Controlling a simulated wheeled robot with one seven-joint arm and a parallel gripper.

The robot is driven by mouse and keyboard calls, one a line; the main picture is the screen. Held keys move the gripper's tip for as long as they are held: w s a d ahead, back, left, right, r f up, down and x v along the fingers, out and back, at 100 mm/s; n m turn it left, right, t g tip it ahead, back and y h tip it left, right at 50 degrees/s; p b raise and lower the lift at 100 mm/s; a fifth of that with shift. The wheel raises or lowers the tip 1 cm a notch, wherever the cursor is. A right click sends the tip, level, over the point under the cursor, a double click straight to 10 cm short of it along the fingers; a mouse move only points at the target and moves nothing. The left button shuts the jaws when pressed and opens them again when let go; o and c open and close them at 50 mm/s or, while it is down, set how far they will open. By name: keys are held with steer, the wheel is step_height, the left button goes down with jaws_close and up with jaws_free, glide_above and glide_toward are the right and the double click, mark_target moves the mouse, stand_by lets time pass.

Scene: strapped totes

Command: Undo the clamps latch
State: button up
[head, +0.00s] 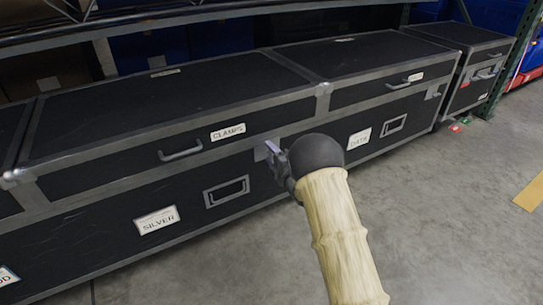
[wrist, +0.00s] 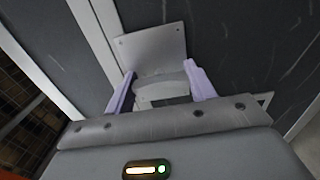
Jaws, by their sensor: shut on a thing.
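The black case with grey edging (head: 150,105) carries a white CLAMPS label (head: 228,132) on its lid front. A lid handle (head: 181,150) is left of the label. My gripper (head: 273,150) is at the case front, right of the label, near the lid seam. In the wrist view my gripper's two lilac fingers (wrist: 161,88) are shut on the grey metal latch (wrist: 153,46), one on each side of its lower part. The latch's plate shows above the fingers. My wrist hides much of the latch in the head view.
Below are a recessed handle (head: 227,191) and a SILVER label (head: 157,220). To the right are a DATE-like label (head: 359,139) and another latch (head: 433,92). A shelf beam (head: 200,16) runs above the cases.

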steer(key=shift+a+f, duration=0.1)
steer(key=o, duration=1)
steer(key=shift+s+d+p, duration=0.35)
steer(key=shift+s+p, duration=0.05)
steer(key=p+v, duration=0.6)
steer(key=v, duration=1)
steer(key=shift+s+d, duration=0.1)
steer(key=shift+s, duration=0.1)
